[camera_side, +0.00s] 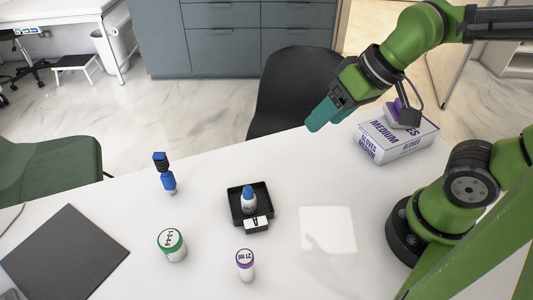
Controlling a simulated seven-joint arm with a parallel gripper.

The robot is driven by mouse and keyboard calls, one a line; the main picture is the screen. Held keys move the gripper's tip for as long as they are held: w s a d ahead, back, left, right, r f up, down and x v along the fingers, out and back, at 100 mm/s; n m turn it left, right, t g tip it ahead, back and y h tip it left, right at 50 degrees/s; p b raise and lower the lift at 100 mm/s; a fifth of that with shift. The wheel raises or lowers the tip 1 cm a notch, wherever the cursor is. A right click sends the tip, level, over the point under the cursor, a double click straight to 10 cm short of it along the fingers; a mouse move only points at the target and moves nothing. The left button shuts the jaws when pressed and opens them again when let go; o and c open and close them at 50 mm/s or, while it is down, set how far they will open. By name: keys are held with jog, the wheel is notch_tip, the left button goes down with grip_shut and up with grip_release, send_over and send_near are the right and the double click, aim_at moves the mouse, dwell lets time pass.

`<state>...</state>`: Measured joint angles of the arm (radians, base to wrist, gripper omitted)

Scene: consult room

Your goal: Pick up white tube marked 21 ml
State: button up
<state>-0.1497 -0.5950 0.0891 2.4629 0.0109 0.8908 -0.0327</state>
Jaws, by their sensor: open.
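The gripper is open and holds nothing that I can see.
A green-rimmed jar (172,246) stands left of the tube. A black tray (237,213) marked A holds a blue-capped bottle (249,203). A blue bottle (168,182), a dark pad (62,256), a glove box (398,143) and a white square (328,230) are also on the table.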

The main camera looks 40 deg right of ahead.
jog(key=s+a+f+n+g, duration=0.25)
jog(key=a+n, duration=0.45)
jog(key=a, duration=0.4)
jog(key=n+g+y, duration=0.1)
jog(key=n, duration=0.6)
send_near(250, 253)
jog(key=x, duration=0.9)
jog(key=shift+x, duration=2.7)
jog(key=shift+s+a, duration=0.15)
jog(key=c, duration=1)
